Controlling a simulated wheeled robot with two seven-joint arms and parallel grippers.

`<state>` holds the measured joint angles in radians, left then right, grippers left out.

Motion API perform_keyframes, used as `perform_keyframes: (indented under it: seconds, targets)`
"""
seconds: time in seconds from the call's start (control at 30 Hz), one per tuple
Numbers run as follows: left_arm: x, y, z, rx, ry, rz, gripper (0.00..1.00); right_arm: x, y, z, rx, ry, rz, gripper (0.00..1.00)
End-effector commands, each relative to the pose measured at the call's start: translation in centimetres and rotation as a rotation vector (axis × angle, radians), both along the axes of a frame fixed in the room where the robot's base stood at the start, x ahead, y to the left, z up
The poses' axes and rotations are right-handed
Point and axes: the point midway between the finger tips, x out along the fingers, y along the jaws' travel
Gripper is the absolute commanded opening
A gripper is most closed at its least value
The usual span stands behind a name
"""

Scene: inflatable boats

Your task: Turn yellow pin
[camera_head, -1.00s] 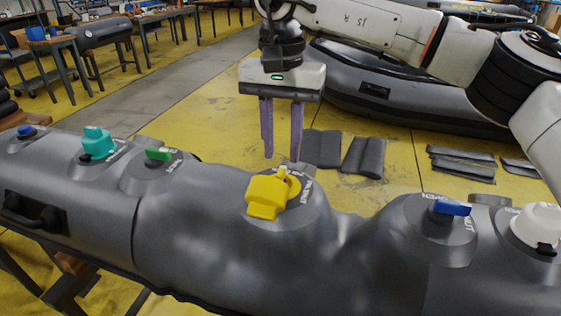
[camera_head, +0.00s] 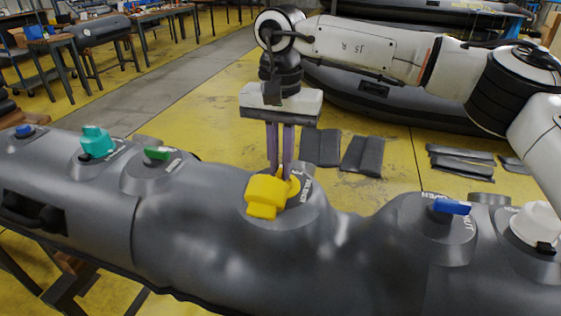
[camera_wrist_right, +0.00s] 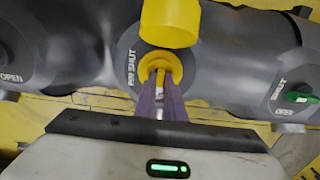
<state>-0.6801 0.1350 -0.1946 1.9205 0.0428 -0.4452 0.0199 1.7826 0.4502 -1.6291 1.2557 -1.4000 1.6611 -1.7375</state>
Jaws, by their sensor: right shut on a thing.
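The yellow pin valve (camera_head: 268,194) sits on the grey inflatable tube (camera_head: 200,235), with its yellow cap hanging off toward the near side. In the right wrist view the yellow pin seat (camera_wrist_right: 172,66) is a round ring beside printed letters reading PIN SHUT, with the yellow cap (camera_wrist_right: 170,22) just beyond it. My right gripper (camera_head: 282,172) comes down from above, and its two purple fingers are close together at the valve's middle. It is shut on the yellow pin, whose small stem is mostly hidden between the fingertips (camera_wrist_right: 161,80). My left gripper is not in view.
A teal valve (camera_head: 95,142) and a green valve (camera_head: 157,153) stand to the left on the tube. A blue valve (camera_head: 452,207) and a white valve (camera_head: 540,222) stand to the right. Dark pads (camera_head: 362,156) lie on the yellow floor behind.

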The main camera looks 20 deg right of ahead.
Motion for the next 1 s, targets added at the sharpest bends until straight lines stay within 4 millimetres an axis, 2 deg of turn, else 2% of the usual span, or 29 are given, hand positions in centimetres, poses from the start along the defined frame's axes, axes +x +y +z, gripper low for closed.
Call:
perform_keyframes:
  seconds: [0.37,1.0]
  targets:
    - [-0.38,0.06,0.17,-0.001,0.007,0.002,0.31,0.00,-0.05,0.12,-0.001,0.001,-0.124,0.00]
    - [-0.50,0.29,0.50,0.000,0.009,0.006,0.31,-0.12,-0.15,0.06,0.001,0.001,-0.706,0.00]
